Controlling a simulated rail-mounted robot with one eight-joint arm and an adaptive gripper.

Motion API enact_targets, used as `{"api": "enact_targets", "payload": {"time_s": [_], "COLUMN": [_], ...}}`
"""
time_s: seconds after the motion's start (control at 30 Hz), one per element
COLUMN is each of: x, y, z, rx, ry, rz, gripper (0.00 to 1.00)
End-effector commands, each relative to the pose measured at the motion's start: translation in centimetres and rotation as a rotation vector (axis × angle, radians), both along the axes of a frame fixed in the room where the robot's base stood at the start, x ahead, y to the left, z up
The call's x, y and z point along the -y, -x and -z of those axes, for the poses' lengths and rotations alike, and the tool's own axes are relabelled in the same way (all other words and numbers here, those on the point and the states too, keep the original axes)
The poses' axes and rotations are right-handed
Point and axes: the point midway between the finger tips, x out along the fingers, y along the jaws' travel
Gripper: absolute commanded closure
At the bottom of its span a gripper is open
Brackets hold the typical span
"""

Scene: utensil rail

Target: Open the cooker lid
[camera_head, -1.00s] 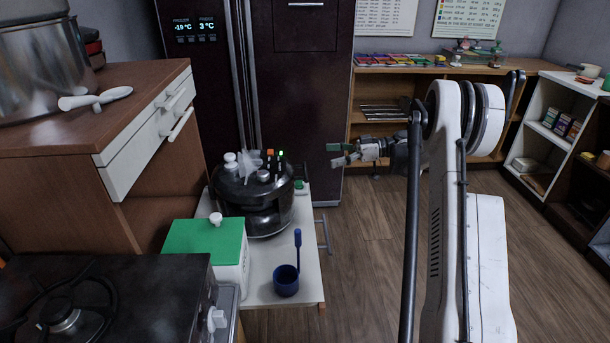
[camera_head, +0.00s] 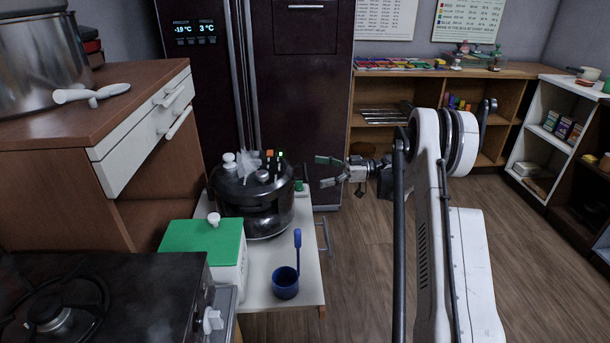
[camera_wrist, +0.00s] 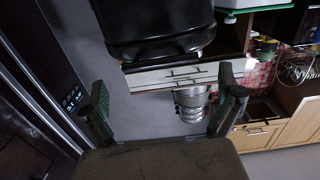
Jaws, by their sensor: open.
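The cooker (camera_head: 262,212) is a round dark metal pot on a white-topped cabinet in front of the fridge. Its dark lid (camera_head: 238,184) is shut on top, with pale knobs and a small control block with orange and green spots. Steam shows above the lid. My gripper (camera_head: 318,171) is open and empty, to the right of the cooker and apart from it, with its fingers pointing left. In the wrist view a glossy black body, probably the cooker (camera_wrist: 155,30), shows at the top, beyond the gripper's spread fingers (camera_wrist: 165,105).
A white box with a green lid (camera_head: 203,236) and a blue cup with an upright handle (camera_head: 285,283) share the cabinet top (camera_head: 258,290). A stove (camera_head: 110,300) is at front left, a wooden counter (camera_head: 95,125) behind it. The floor right of the cabinet is clear.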

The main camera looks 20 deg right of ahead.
Motion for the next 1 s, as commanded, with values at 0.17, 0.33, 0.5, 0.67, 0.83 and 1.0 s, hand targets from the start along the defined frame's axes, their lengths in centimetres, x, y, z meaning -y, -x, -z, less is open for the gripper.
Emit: {"api": "enact_targets", "payload": {"time_s": [0.17,0.33,0.5,0.67,0.83,1.0], "x": [-2.9,-4.4,-4.9,-4.9,-4.9,-4.9], "y": [-0.9,-1.5,-1.7,-1.7,-1.7,-1.7], "z": [0.1,0.1,0.0,0.0,0.0,0.0], "rx": [0.000,0.000,0.000,0.000,0.000,0.000], "ry": [0.000,0.000,0.000,0.000,0.000,0.000], "rz": [-0.002,0.000,0.000,0.001,0.001,0.001], "gripper": [0.00,0.00,0.00,0.00,0.13,0.36]}}
